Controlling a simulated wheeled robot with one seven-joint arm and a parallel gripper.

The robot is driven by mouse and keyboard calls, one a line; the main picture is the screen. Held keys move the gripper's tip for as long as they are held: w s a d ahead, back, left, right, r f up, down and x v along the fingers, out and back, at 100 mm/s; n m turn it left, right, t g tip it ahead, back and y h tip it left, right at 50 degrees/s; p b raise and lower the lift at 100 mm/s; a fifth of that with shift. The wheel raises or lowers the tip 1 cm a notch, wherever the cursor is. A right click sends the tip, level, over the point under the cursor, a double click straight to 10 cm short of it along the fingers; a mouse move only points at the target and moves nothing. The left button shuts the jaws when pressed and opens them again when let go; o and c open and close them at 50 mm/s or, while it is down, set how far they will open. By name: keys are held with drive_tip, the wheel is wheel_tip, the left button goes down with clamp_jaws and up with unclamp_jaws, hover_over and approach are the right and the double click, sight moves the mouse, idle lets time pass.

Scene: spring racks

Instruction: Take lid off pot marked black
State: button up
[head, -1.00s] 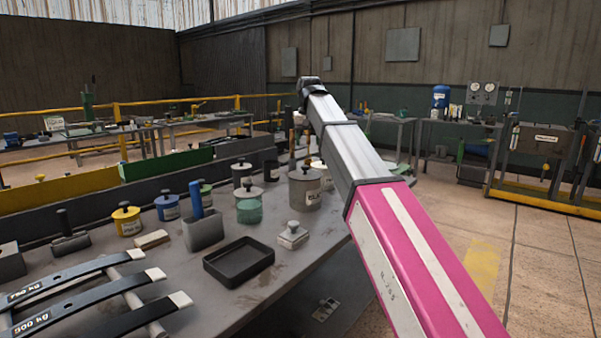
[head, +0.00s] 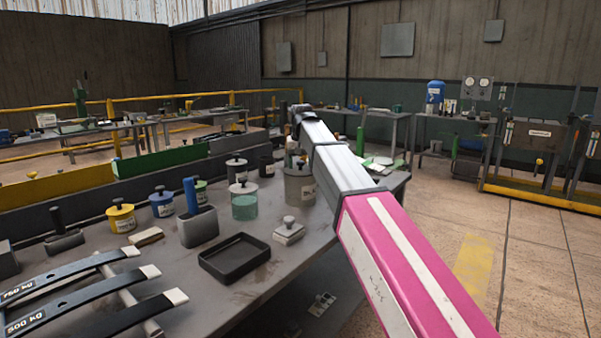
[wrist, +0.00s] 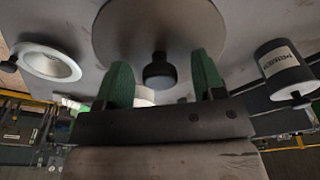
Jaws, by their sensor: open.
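In the wrist view my gripper (wrist: 161,62) is open, with its two green fingers apart. A dark round knob (wrist: 159,76) on a wide grey lid (wrist: 140,28) shows between the fingers; I cannot tell whether they touch it. A dark pot (wrist: 279,72) with a white label stands at the right there, its writing unclear. In the head view a large grey labelled pot (head: 300,188) stands beside my arm, partly covered by it. I cannot read which label says black. My gripper is hard to make out in the head view.
Close by stand a green pot (head: 245,207), a blue pot (head: 162,203) and a yellow pot (head: 121,217). A black tray (head: 235,259) and a white block with a knob (head: 289,231) lie nearer on the bench. A pale bowl-shaped thing (wrist: 48,62) is left in the wrist view.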

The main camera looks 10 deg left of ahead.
drive_tip(key=shift+f, duration=0.2)
drive_tip(key=c, duration=1)
drive_tip(key=shift+r, duration=0.15)
drive_tip(key=shift+c, duration=0.3)
